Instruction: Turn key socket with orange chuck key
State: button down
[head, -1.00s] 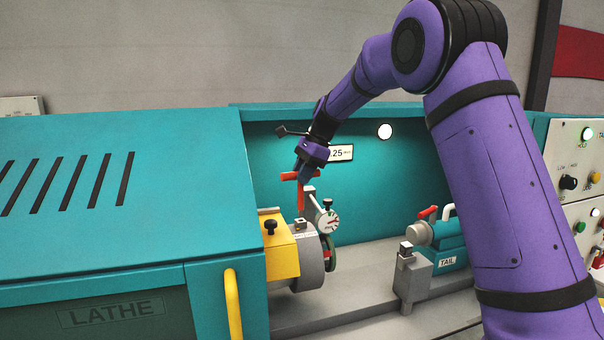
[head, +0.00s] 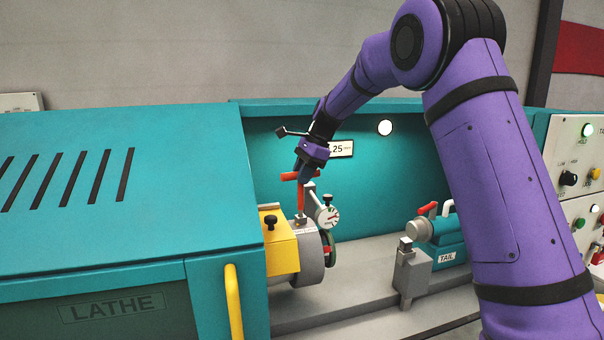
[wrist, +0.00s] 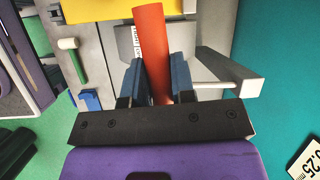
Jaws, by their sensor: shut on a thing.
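The orange chuck key (head: 301,198) hangs upright below my gripper (head: 302,173), with its crossbar at the top and its shaft pointing down. My gripper is shut on the key near the crossbar. The shaft's lower end meets the small raised key socket (head: 300,221) on top of the grey chuck (head: 308,262); I cannot tell how deep it sits. In the wrist view an orange bar of the key (wrist: 151,45) lies between the blue fingers of my gripper (wrist: 156,75), hiding part of the chuck behind it.
A yellow block (head: 281,254) with a black knob is left of the chuck. A dial gauge (head: 328,217) on a grey post stands close to the key's right. The tailstock (head: 440,247) is farther right. The teal back wall (head: 390,175) is behind my gripper.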

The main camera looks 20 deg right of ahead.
jog(key=shift+f, duration=0.9)
dwell(0.4)
jog(key=shift+w+f+n+g, duration=0.1)
jog(key=shift+n+g, duration=0.8)
jog(key=shift+n, duration=1.3)
jog(key=shift+n+g+h, duration=0.4)
jog(key=shift+n+g, duration=0.5)
jog(key=shift+n, duration=1.2)
